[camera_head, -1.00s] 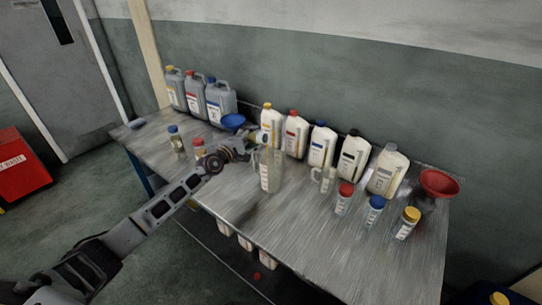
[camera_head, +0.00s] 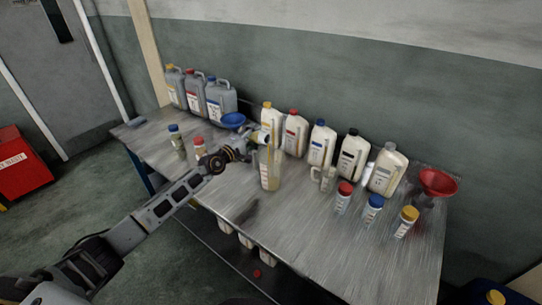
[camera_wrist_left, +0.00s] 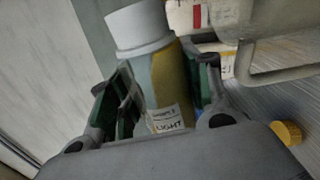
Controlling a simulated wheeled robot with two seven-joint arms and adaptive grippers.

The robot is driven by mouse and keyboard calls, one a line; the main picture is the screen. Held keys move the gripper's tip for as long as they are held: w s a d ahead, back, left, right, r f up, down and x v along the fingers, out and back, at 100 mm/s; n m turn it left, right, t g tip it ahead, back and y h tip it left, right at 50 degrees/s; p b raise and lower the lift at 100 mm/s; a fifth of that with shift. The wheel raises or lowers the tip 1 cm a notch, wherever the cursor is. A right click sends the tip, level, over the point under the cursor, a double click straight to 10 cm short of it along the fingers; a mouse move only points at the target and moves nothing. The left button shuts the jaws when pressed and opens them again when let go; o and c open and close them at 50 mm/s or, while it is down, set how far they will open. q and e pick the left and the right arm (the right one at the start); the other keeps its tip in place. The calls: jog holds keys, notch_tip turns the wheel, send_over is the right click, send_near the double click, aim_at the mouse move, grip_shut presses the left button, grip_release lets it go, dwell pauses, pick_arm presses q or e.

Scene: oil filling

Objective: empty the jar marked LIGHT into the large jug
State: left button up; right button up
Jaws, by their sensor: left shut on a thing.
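The jar marked LIGHT (camera_wrist_left: 172,85) is in the left wrist view, with yellow oil inside and a pale wide end; I cannot tell whether that end is a cap. My left gripper (camera_wrist_left: 160,95) is shut around its body. In the head view my left gripper (camera_head: 252,142) holds the jar tilted over the top of the large jug (camera_head: 270,178). The jug is clear and stands upright on the table, with yellowish liquid showing in it. The jar's mouth is hard to make out in the head view. My right gripper is out of view.
Several white bottles (camera_head: 321,147) line the wall side of the metal table (camera_head: 300,240). A small clear jug (camera_head: 328,180) and capped jars (camera_head: 373,210) stand to the right, near a red funnel (camera_head: 438,183). Grey canisters (camera_head: 195,95) and a blue funnel (camera_head: 233,120) stand left.

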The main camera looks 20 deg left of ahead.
pick_arm(q)
jog(key=shift+f+m, duration=0.15)
jog(key=shift+m, duration=0.45)
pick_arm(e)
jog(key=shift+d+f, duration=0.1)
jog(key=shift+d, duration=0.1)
pick_arm(q)
jog(key=shift+d+m, duration=0.1)
jog(key=shift+m, duration=0.2)
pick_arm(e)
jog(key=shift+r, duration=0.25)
pick_arm(q)
jog(key=shift+r, duration=0.2)
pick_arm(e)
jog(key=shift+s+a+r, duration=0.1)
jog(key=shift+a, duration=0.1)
pick_arm(q)
jog(key=shift+s+d+r+m+p, duration=0.1)
jog(key=shift+r+m+p, duration=0.1)
jog(key=shift+m+p, duration=0.25)
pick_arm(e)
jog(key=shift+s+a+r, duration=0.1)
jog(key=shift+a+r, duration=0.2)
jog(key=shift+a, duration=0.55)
pick_arm(q)
jog(key=shift+r, duration=0.1)
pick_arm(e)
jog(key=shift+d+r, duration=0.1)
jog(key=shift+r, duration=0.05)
